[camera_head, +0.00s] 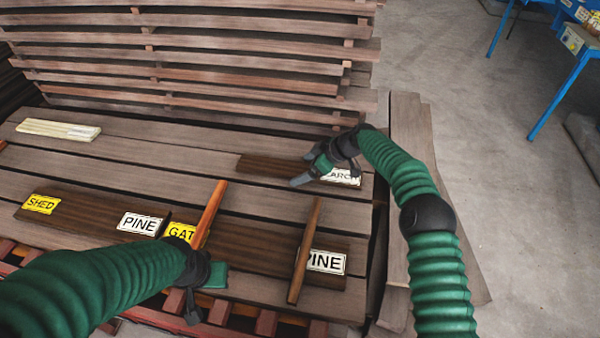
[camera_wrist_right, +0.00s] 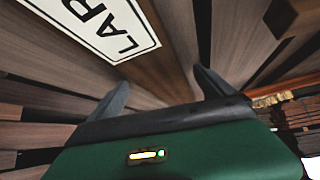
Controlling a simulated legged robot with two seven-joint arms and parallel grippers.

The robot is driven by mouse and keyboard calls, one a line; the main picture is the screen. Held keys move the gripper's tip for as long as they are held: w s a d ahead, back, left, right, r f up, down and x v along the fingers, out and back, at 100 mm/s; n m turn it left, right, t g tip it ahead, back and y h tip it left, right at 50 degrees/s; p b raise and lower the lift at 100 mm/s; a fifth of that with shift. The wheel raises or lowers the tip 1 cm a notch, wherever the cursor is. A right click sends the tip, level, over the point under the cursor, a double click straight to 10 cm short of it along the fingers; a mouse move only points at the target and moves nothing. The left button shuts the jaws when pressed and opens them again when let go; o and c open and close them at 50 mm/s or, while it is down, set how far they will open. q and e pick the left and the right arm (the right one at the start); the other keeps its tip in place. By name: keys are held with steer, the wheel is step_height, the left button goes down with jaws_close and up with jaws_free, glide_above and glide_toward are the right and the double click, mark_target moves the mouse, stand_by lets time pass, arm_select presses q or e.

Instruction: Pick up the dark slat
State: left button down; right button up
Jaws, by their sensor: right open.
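A dark brown slat (camera_head: 268,165) with a white label, partly hidden and ending in "ARCH", lies flat on the plank stack. My right gripper (camera_head: 311,172) is over its right part, next to the label, with its fingers apart. In the right wrist view the slat (camera_wrist_right: 160,62) runs between the two spread fingers (camera_wrist_right: 162,92), with the label beside them; I cannot tell whether they touch it. My left gripper (camera_head: 200,288) is low at the front, by the near edge of the planks; its jaws are unclear.
Two more dark boards lie in front, one labelled SHED and PINE (camera_head: 90,215), one with a partly covered yellow label and PINE (camera_head: 265,250). Two reddish-brown sticks (camera_head: 210,213) (camera_head: 305,250) lie across there. Pale slats (camera_head: 57,129) lie at left. Stacked planks (camera_head: 190,55) rise behind.

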mark_target(303, 170)
steer(key=shift+w+a+f, duration=0.1)
steer(key=shift+a, duration=0.15)
steer(key=shift+d, duration=0.15)
steer(key=c, duration=1.8)
steer(key=shift+r, duration=0.3)
jaws_close()
step_height(303, 170, up, 10)
steer(key=b, duration=0.1)
steer(key=shift+f, duration=0.25)
